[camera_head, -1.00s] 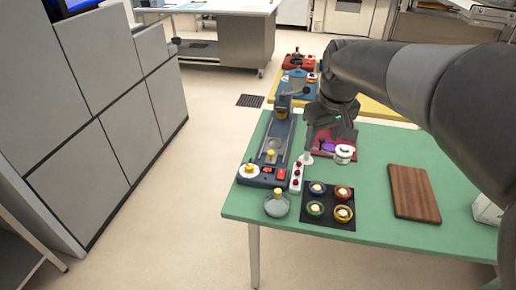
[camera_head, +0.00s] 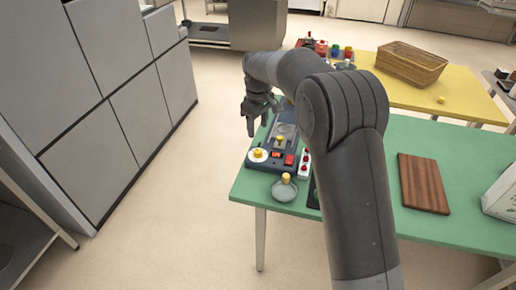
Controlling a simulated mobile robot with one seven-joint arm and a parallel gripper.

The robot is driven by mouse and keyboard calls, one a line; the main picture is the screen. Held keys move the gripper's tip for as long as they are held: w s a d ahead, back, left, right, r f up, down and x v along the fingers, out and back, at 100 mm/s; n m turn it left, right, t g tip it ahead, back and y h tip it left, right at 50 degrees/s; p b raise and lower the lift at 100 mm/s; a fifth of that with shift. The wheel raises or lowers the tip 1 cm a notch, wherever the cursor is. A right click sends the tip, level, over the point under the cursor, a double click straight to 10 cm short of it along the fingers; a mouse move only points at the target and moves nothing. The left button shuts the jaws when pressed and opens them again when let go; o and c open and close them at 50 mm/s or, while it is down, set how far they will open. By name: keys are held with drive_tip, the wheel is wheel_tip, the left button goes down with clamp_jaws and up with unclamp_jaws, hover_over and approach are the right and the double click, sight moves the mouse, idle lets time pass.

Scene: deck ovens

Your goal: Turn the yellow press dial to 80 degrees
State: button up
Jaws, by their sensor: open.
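The dark press unit (camera_head: 271,164) stands at the left end of the green table. On its near left top is a round white dial with a yellow centre (camera_head: 258,154), the likeliest press dial. A second yellow knob (camera_head: 280,140) sits just behind it. Any angle marks are too small to read. My gripper (camera_head: 257,128) points down with its jaws apart and empty. In the picture it appears above and behind the white dial, near the unit's left side, apart from it. My arm hides part of the unit's far end.
Red buttons (camera_head: 289,159) and a white strip with red knobs (camera_head: 304,165) lie right of the dial. A glass dish with a yellow knob (camera_head: 285,189) stands in front. A wooden board (camera_head: 422,183) lies right. My arm covers the table's middle.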

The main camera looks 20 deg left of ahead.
sight(258, 151)
wheel_tip(258, 151, down, 10)
drive_tip(key=shift+f, duration=0.25)
idle(0.3)
drive_tip(key=c, duration=1)
drive_tip(key=shift+o, duration=0.2)
